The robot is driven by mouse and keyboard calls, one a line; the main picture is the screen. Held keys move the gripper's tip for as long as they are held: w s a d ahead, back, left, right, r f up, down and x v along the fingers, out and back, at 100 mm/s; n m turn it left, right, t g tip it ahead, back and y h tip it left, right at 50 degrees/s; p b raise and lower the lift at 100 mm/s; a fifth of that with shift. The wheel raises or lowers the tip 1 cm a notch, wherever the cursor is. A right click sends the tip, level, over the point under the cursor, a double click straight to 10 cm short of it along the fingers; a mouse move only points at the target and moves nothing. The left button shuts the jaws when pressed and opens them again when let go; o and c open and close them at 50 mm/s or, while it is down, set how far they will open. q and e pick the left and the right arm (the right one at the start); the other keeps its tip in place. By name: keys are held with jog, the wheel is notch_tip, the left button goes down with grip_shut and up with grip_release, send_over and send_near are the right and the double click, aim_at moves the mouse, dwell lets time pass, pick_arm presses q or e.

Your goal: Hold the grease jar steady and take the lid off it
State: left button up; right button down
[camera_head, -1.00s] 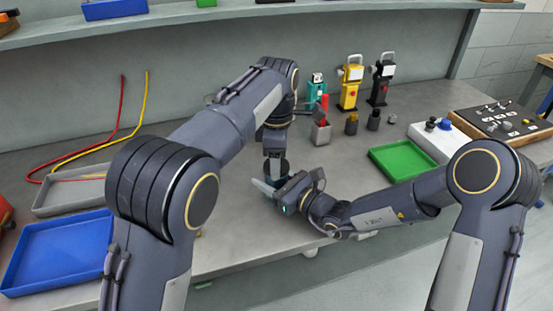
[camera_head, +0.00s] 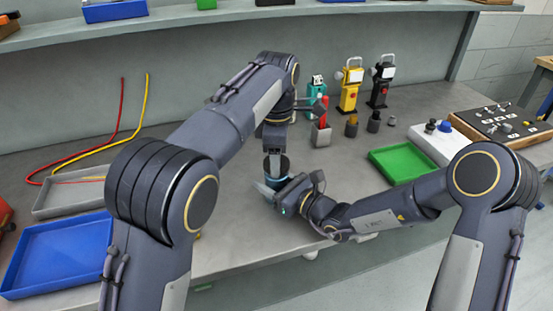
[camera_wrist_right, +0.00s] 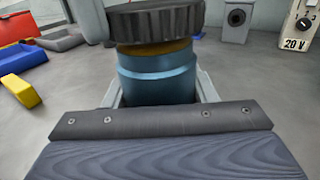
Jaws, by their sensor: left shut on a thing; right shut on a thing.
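The grease jar (camera_wrist_right: 158,80) has a blue body with a brass-coloured neck and stands upright in the right wrist view. Its black ribbed lid (camera_wrist_right: 155,22) is over the neck, with a thin brass band showing beneath it. I cannot tell whether the lid is still threaded. My right gripper (camera_head: 269,186) is shut on the jar body from the side, low over the bench. My left gripper (camera_head: 276,166) points down from above and is shut on the lid. In the head view the grippers hide most of the jar.
A green tray (camera_head: 402,162) lies to the right, a blue tray (camera_head: 55,255) and a grey tray (camera_head: 70,195) to the left. A grey block with a red item (camera_head: 321,132) and yellow and black devices stand behind. The bench between the left trays and the jar is clear.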

pick_arm(q)
jog(key=shift+r, duration=0.35)
jog(key=shift+r, duration=2)
pick_arm(e)
jog(key=c, duration=0.5)
grip_release()
